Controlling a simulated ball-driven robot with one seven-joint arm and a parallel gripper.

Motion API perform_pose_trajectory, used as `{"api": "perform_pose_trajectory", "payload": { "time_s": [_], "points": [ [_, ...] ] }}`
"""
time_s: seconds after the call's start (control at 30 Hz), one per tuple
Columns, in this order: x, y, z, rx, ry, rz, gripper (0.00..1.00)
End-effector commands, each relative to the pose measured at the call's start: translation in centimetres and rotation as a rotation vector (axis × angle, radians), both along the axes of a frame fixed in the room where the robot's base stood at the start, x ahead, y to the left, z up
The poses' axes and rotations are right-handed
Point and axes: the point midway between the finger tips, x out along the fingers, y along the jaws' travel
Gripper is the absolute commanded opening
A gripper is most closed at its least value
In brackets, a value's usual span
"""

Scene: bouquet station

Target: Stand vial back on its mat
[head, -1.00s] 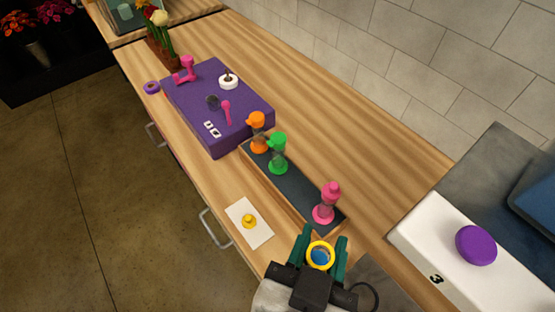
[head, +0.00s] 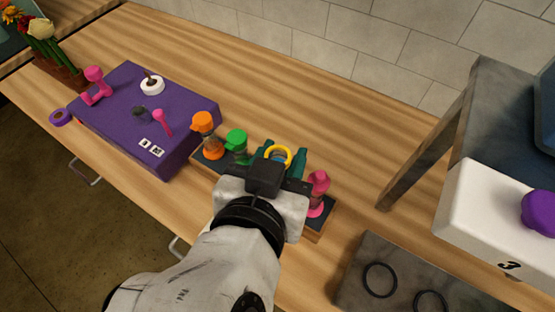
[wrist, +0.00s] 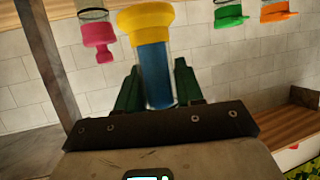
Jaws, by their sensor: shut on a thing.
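The vial (wrist: 155,75) has a flared yellow rim and blue contents. My gripper (head: 281,157) is shut on it, a green finger on each side of its body. In the head view, its yellow ring (head: 278,150) shows between the fingers. No mat marked for this vial is clearly visible.
An orange-capped vial (head: 203,130) stands at the tray's left end. A purple block (head: 120,95) with pink pieces lies further left. A grey slab (head: 400,270) with black rings and a white box (head: 478,220) are at right. The counter behind the tray is clear.

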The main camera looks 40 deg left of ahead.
Motion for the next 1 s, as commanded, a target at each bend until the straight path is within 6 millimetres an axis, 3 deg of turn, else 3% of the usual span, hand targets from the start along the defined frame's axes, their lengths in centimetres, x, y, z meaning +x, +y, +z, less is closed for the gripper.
{"api": "perform_pose_trajectory", "payload": {
  "time_s": [0.1, 0.3, 0.47, 0.7, 1.0],
  "points": [
    [1.2, 1.4, -2.3, -0.004, 0.0, -0.002, 0.0],
    [2.6, 3.1, -4.6, 0.0, -0.002, -0.001, 0.0],
    [3.1, 3.6, -5.5, 0.002, -0.002, 0.0, 0.0],
    [3.3, 3.9, -8.4, -0.001, 0.0, 0.0, 0.0],
    [3.3, 3.9, -8.9, 0.003, -0.003, 0.001, 0.0]
  ]
}}
